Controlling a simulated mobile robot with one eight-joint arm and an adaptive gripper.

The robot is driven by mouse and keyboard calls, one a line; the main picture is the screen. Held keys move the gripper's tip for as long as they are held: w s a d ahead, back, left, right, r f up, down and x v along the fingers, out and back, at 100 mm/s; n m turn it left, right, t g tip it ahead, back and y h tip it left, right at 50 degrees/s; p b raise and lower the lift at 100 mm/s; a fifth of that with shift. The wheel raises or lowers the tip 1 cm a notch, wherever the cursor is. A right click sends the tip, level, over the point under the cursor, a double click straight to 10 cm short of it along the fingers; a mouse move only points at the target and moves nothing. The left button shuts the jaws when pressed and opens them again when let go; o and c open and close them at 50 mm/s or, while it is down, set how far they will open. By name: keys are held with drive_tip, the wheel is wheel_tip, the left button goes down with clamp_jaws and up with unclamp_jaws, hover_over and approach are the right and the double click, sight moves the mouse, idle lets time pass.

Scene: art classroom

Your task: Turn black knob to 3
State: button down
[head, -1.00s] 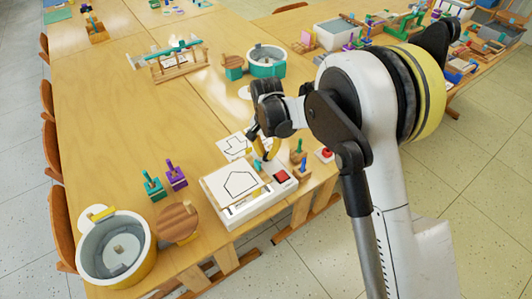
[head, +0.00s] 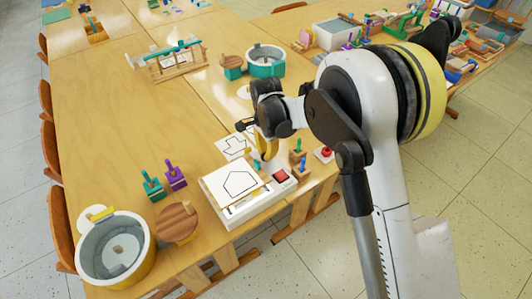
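A white box-shaped device (head: 244,212) stands near the front edge of the table, with a drawing of a black outline (head: 240,184) on its top panel and a red switch (head: 281,176) at its right end. I cannot make out a black knob or any numbers on it; the gripper and small size may hide them. My gripper (head: 257,138) is above and behind the device's right end, apart from the red switch. One dark finger sticks out left and a yellow-marked one points down, so it looks open. It appears to hold nothing.
A grey-lined yellow tub (head: 150,262), a round wooden stool-like piece (head: 178,222) and green and purple pegged blocks (head: 175,177) stand to the left. Wooden pegged blocks (head: 298,157) and a red button (head: 325,153) are close on the right. The table's left middle is clear.

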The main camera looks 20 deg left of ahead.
idle(0.4)
drive_tip(key=c, duration=1.5)
unclamp_jaws()
drive_tip(key=shift+r, duration=0.1)
wheel_tip(320, 180, up, 12)
